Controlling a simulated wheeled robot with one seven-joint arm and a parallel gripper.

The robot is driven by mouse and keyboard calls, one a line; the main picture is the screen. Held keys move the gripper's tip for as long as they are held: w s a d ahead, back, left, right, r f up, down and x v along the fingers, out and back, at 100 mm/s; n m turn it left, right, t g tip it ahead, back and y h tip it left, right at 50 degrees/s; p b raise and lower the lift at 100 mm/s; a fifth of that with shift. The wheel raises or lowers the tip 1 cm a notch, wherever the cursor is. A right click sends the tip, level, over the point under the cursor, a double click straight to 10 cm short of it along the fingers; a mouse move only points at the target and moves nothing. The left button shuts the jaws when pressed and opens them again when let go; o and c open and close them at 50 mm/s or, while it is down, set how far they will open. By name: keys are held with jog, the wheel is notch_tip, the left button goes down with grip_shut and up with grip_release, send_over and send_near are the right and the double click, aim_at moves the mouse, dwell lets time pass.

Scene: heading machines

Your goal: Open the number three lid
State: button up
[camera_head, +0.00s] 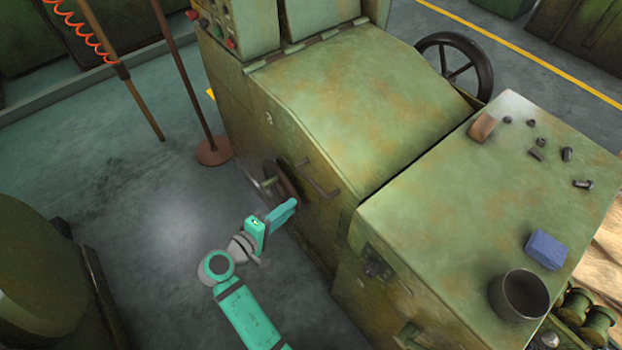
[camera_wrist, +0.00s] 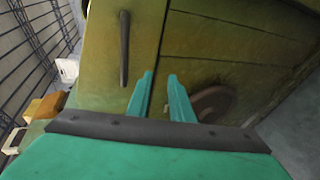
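The machine's large green hinged lid (camera_head: 350,95) is down, with its hinges along the back edge. A dark bar handle (camera_head: 320,185) is on the machine's front near the lid's lower edge. In the wrist view the handle (camera_wrist: 124,48) lies up and left of my fingers, apart from them. My gripper (camera_head: 291,207) is in front of the machine, below and left of the handle. In the wrist view my gripper (camera_wrist: 160,80) has a gap between its two teal fingers, with nothing held.
A handwheel (camera_head: 281,185) sits on the machine's front, close to my gripper; it also shows in the wrist view (camera_wrist: 213,103). A cabinet (camera_head: 440,210) at right bears a cup (camera_head: 519,296), a blue block (camera_head: 545,249) and small parts.

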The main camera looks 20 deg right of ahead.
jog(key=m+g+h, duration=0.2)
send_near(310, 178)
jog(key=f, duration=0.2)
jog(key=r, duration=0.1)
jog(key=shift+g, duration=0.3)
jog(key=x, duration=1)
jog(key=shift+w+r, duration=0.1)
jog(key=shift+r, duration=0.1)
grip_shut()
